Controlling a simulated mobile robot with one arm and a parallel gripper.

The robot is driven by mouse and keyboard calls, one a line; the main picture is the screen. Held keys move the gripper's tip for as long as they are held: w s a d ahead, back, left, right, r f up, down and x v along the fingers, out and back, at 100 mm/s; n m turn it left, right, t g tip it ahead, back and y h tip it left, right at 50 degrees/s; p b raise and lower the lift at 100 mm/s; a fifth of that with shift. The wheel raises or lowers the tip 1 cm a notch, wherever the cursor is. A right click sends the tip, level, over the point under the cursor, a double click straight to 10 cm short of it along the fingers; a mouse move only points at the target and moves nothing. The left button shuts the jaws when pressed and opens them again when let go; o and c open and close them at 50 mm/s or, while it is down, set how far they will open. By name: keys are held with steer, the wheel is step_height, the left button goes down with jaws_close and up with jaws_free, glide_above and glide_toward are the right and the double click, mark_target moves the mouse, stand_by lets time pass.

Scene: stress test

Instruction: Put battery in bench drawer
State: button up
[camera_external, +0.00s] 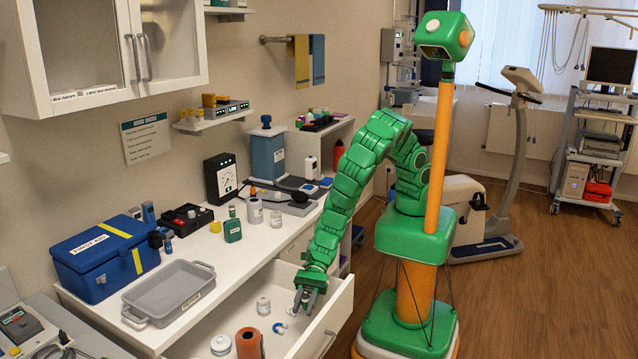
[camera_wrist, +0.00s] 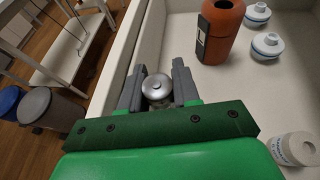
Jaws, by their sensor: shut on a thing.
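The bench drawer (camera_external: 318,335) is pulled open below the white worktop. Its pale inside and wall also show in the wrist view (camera_wrist: 240,85). My gripper (camera_external: 305,298) reaches down into or just over the drawer, near its right end in the outside view. In the wrist view my gripper (camera_wrist: 157,84) has its two grey fingers shut on a small silver round-topped cylinder, which looks like the battery (camera_wrist: 157,90). It is close to the drawer wall. Its lower part is hidden, so I cannot tell whether it touches the drawer floor.
The drawer holds an orange bottle (camera_wrist: 220,30), white jars (camera_wrist: 267,46) and a white roll-like piece (camera_wrist: 295,148). A grey tray (camera_external: 168,291) and a blue box (camera_external: 104,257) stand on the worktop. The drawer floor between its contents is clear.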

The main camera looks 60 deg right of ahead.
steer(key=shift+f, duration=2.5)
